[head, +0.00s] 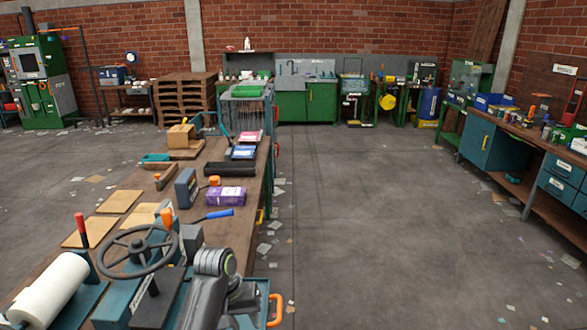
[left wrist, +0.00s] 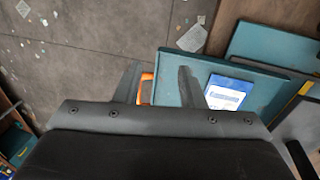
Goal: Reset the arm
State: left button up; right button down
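My left arm (head: 212,285) comes up from the bottom of the head view, at the near right corner of the workbench. In the left wrist view my left gripper (left wrist: 160,70) has its two grey fingers apart, with nothing held between them. Behind and below the fingers show an orange handle (left wrist: 147,88) and a teal panel (left wrist: 230,82) with a blue and white label (left wrist: 226,94). I cannot tell how far the fingers are from them. My right gripper is in neither view.
The workbench (head: 228,232) holds a handwheel (head: 138,250), a white roll (head: 48,290), a purple box (head: 226,196) and a blue-handled tool (head: 219,214). The orange handle (head: 276,312) is near my arm. Open concrete floor (head: 400,220) lies to the right, with scattered paper scraps.

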pick_arm(q)
jog(key=s+a+f+t, duration=0.1)
jog(key=s+a+f, duration=0.6)
jog(key=s, duration=0.2)
jog(key=s+a+r+t+y, duration=0.15)
jog(key=s+a, duration=0.45)
jog(key=s, duration=0.6)
jog(key=s+a+r+t+y, duration=0.1)
jog(key=s+a+y, duration=0.35)
jog(key=s, duration=0.85)
jog(key=a+f+g+h+b, duration=0.2)
jog(key=a+f+b, duration=0.1)
jog(key=f, duration=2.4)
jog(key=s+f+b, duration=0.1)
jog(key=s+f, duration=0.6)
jog(key=f, duration=0.3)
jog(key=s+d+f+b, duration=0.1)
jog(key=s+f, duration=0.6)
jog(key=f, duration=0.2)
jog(key=shift+s+f+g+h, duration=0.3)
jog(key=shift+f+g, duration=0.05)
jog(key=shift+g, duration=0.1)
jog(key=shift+d, duration=0.1)
